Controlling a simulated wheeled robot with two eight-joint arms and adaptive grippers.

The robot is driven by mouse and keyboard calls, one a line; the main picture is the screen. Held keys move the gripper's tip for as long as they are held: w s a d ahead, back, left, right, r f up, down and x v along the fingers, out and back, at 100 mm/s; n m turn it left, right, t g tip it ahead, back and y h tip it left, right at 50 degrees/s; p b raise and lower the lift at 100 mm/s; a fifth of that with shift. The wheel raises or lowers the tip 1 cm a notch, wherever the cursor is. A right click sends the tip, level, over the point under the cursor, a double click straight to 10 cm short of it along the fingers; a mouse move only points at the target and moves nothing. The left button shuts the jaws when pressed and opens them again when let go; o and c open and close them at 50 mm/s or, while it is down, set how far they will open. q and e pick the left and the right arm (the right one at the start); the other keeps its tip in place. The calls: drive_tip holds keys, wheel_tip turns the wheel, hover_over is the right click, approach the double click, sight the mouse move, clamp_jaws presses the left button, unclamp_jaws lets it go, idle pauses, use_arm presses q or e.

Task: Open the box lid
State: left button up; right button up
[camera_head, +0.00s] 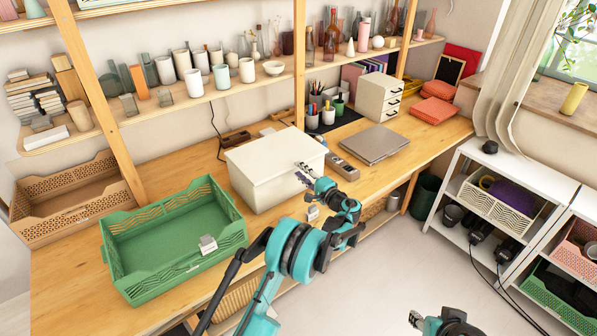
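The cream box (258,190) stands on the wooden desk. Its lid (272,152) lies flat on top and looks closed. My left gripper (300,170) is at the box's right front side, just below the lid's edge. Its two fingers are apart and nothing shows between them. I cannot tell whether a fingertip touches the box or the lid. My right gripper (412,318) shows only in part at the bottom edge, low and far from the box. I cannot tell whether its fingers are apart.
An empty green crate (232,237) stands left of the box, and a tan crate (32,234) beyond it. A closed laptop (375,145) and a small drawer unit (377,97) are to the right. Shelves with vases hang behind. A white rack (468,150) stands across clear floor.

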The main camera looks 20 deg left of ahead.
use_arm(q)
drive_tip(key=shift+x, duration=0.9)
clamp_jaws()
drive_tip(key=shift+r, duration=0.1)
